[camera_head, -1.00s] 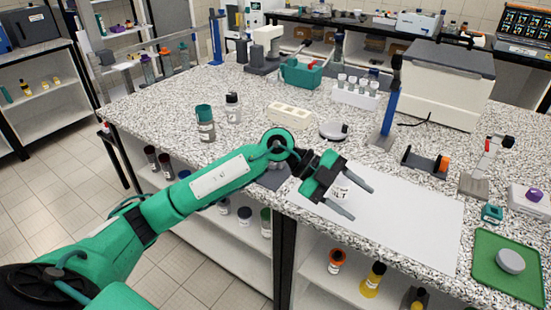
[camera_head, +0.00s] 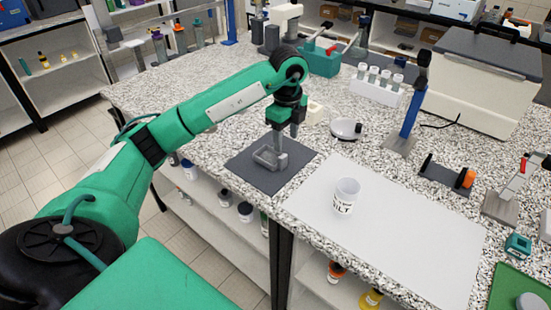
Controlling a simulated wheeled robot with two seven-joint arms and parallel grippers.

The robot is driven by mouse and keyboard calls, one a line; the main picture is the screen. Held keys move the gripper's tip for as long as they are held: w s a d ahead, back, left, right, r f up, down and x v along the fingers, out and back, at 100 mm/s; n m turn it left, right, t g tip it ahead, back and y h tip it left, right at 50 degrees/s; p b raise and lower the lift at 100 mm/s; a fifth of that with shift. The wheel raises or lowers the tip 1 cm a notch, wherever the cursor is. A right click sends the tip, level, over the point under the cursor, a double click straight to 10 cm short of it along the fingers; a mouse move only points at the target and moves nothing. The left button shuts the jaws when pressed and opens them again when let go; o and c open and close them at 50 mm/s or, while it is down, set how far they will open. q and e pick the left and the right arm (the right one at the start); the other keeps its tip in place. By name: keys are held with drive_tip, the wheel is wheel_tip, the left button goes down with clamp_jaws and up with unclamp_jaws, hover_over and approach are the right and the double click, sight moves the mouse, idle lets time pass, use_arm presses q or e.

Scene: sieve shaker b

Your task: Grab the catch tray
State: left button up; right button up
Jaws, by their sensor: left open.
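A small grey open-looking piece (camera_head: 268,157), which may be the catch tray, lies on a dark grey mat (camera_head: 300,160) near the bench's front edge. My left gripper (camera_head: 286,148) points down over the mat, right at this grey piece. Its fingers are open, and one overlaps the piece's right side in the picture. I cannot tell whether they touch. The gripper hides part of the mat behind it. A white cup with a dark label (camera_head: 345,196) stands upright on a white sheet (camera_head: 400,232) to the right. My right gripper is not in view.
A round silver dish-like device (camera_head: 346,129) and a blue post (camera_head: 412,108) stand behind the sheet. A white rack of vials (camera_head: 377,90) and a teal box (camera_head: 318,62) are farther back. The sheet is clear around the cup.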

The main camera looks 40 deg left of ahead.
sight(284, 157)
use_arm(q)
wheel_tip(284, 157, down, 4)
drive_tip(key=shift+w+r, duration=0.1)
drive_tip(key=shift+w, duration=0.05)
drive_tip(key=shift+f, duration=0.2)
drive_tip(key=shift+a+f+p, duration=0.1)
drive_tip(key=shift+f+p, duration=0.2)
drive_tip(key=shift+p, duration=0.1)
wheel_tip(284, 157, down, 4)
drive_tip(key=shift+a+f+p, duration=0.15)
drive_tip(key=shift+p, duration=0.4)
drive_tip(key=shift+f, duration=0.1)
drive_tip(key=c, duration=1)
drive_tip(key=shift+c, duration=0.2)
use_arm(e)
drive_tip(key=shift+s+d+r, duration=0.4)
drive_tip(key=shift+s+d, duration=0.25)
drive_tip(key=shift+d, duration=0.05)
